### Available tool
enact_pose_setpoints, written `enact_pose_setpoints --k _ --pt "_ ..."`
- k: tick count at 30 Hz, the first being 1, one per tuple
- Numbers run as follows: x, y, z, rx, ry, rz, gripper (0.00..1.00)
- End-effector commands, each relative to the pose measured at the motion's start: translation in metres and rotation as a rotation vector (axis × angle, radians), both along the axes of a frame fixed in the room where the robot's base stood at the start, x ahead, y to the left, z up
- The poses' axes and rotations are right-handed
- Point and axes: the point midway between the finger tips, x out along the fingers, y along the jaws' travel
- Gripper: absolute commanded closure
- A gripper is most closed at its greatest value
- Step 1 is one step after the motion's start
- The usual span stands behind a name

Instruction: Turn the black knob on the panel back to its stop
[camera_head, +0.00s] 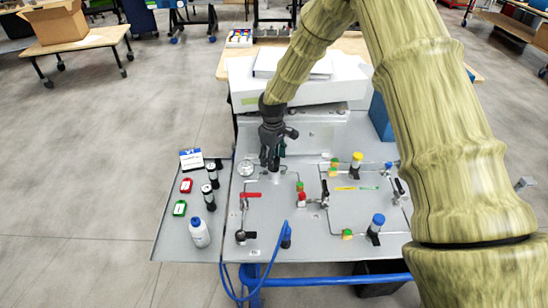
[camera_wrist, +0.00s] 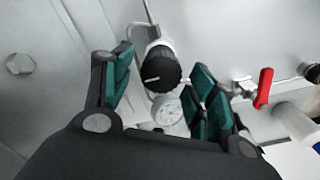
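The black knob (camera_wrist: 158,68) has a ribbed rim and a white line on its face, and it sits on a silver body on the panel (camera_wrist: 215,35). In the wrist view the knob lies between the green-padded fingers of my gripper (camera_wrist: 163,66). The fingers are open, with gaps visible on both sides of the knob. A round white gauge (camera_wrist: 167,110) sits just below the knob. In the head view my gripper (camera_head: 271,160) points down over the back of the grey panel (camera_head: 275,225), and it hides the knob there.
A red valve handle (camera_wrist: 263,88) is to the right in the wrist view. The panel carries pipes, valves and a blue-capped part (camera_head: 377,223). A white bottle (camera_head: 199,232) stands on the left side. A blue hose (camera_head: 262,268) hangs at the front edge.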

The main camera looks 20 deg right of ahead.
Motion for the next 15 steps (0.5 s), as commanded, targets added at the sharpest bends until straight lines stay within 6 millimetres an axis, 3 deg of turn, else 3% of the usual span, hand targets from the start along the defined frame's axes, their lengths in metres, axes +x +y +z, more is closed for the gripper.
enact_pose_setpoints --k 8,15 --pt "-0.001 -0.001 0.001 -0.001 0.002 -0.002 0.42" --pt "0.000 -0.001 0.028 0.000 -0.001 -0.001 0.42"
